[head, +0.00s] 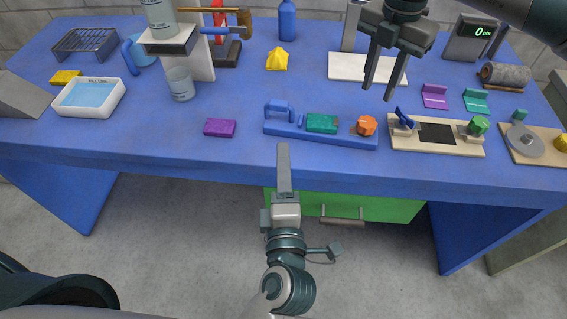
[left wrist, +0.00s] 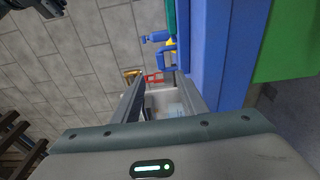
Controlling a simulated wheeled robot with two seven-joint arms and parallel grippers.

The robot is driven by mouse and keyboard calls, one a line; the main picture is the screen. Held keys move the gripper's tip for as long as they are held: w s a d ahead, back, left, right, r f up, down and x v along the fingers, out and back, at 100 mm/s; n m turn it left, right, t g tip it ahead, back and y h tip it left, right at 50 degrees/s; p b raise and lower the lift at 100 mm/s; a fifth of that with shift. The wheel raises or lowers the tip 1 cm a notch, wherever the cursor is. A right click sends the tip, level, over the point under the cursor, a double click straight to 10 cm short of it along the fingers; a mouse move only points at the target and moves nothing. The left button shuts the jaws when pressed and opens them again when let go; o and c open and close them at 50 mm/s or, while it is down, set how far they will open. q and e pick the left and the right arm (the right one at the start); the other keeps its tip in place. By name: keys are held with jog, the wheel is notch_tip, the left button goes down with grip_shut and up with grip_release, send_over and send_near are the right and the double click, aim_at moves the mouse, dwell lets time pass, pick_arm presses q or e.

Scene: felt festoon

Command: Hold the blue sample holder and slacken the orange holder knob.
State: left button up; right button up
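The blue sample holder (head: 342,141) lies near the front edge of the blue table, with a raised blue handle (head: 278,108) at its left end. A green block (head: 321,124) sits on its middle and the orange knob (head: 366,125) at its right end. My left gripper (head: 284,146) is in front of the table edge, below the handle and apart from it, seen edge-on. In the left wrist view its fingers (left wrist: 165,88) stand apart with nothing clearly held between them. My right gripper (head: 377,94) is open and empty, above and behind the orange knob.
A purple block (head: 220,128) lies left of the holder. Right of it is a tan board (head: 436,150) with a blue lever and green knob. A yellow lump (head: 277,60) and white plate (head: 352,67) lie behind. A green drawer (head: 390,208) is below the table edge.

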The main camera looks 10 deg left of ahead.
aim_at(282, 110)
pick_arm(q)
jog(key=shift+w, duration=0.2)
jog(key=x, duration=1.7)
grip_shut()
dwell(0.9)
pick_arm(e)
jog(key=o, duration=0.6)
jog(key=shift+c, duration=0.2)
pick_arm(q)
jog(key=shift+d, duration=0.1)
pick_arm(e)
jog(key=shift+r+n, duration=0.35)
jog(key=shift+n, duration=0.5)
jog(key=shift+r+n, duration=0.35)
jog(key=shift+n, duration=0.5)
